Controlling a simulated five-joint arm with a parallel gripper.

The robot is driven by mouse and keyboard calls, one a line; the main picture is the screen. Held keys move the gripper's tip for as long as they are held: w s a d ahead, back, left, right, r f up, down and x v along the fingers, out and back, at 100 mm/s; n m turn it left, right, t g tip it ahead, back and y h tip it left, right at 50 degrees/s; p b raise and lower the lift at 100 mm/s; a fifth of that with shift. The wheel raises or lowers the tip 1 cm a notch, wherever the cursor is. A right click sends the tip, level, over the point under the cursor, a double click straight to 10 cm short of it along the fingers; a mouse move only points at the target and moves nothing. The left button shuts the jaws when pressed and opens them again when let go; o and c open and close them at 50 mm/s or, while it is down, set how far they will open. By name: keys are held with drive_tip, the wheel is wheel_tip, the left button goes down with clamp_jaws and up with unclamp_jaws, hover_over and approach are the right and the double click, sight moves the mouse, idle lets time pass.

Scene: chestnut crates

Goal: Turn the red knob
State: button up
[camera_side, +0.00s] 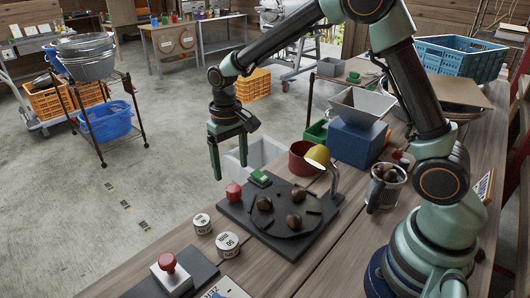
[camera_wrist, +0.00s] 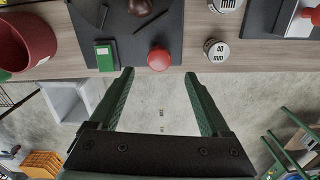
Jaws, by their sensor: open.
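A round red knob (camera_side: 233,191) sits at the edge of a dark board (camera_side: 262,238), beside a green block (camera_side: 259,178). In the wrist view the red knob (camera_wrist: 159,59) lies just beyond my fingertips, roughly midway between their lines. My gripper (camera_side: 230,171) is open and empty, fingers pointing down, apart from the knob; it also shows in the wrist view (camera_wrist: 158,75). A second red knob (camera_side: 167,262) stands on a pale block on another dark plate at the front; it shows partly in the wrist view (camera_wrist: 307,13).
A dark red pot (camera_side: 301,158), white bin (camera_side: 256,153) and blue box (camera_side: 357,140) are behind. Concrete floor lies past the table edge.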

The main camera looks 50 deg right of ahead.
sight(234, 189)
wheel_tip(234, 189, up, 5)
drive_tip(key=shift+r, duration=0.1)
idle(0.4)
drive_tip(key=s+d+r+t, duration=0.2)
drive_tip(key=s+r, duration=0.2)
drive_tip(key=s, duration=0.4)
drive_tip(key=s+d+r+n+t, duration=0.1)
drive_tip(key=s+d+r+t, duration=0.2)
drive_tip(key=s, duration=0.4)
drive_tip(key=shift+s+d+r+t, duration=0.3)
drive_tip(key=shift+s+d+r, duration=0.1)
drive_tip(key=shift+r, duration=0.45)
